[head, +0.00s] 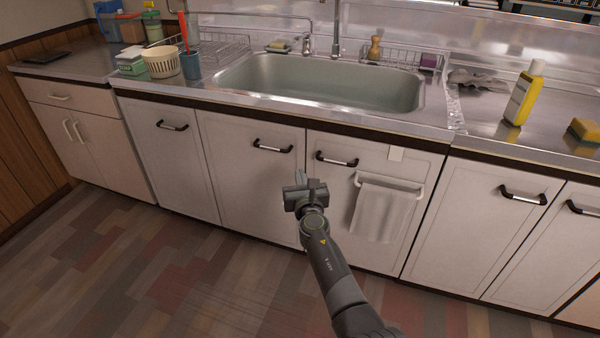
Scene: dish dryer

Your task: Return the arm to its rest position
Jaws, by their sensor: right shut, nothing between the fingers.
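My right arm reaches in from the bottom right in the head view. Its gripper (305,180) is shut and empty, in front of the white cabinet doors below the sink (320,82). I see nothing held in it. A gap between the gripper and the doors cannot be judged from this view. My left gripper is not in view.
A white towel (382,212) hangs on a door bar right of the gripper. Black door handles (336,160) stick out nearby. On the counter stand a yellow bottle (523,95), a sponge (584,130) and a white basket (161,62). The floor (150,275) at left is clear.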

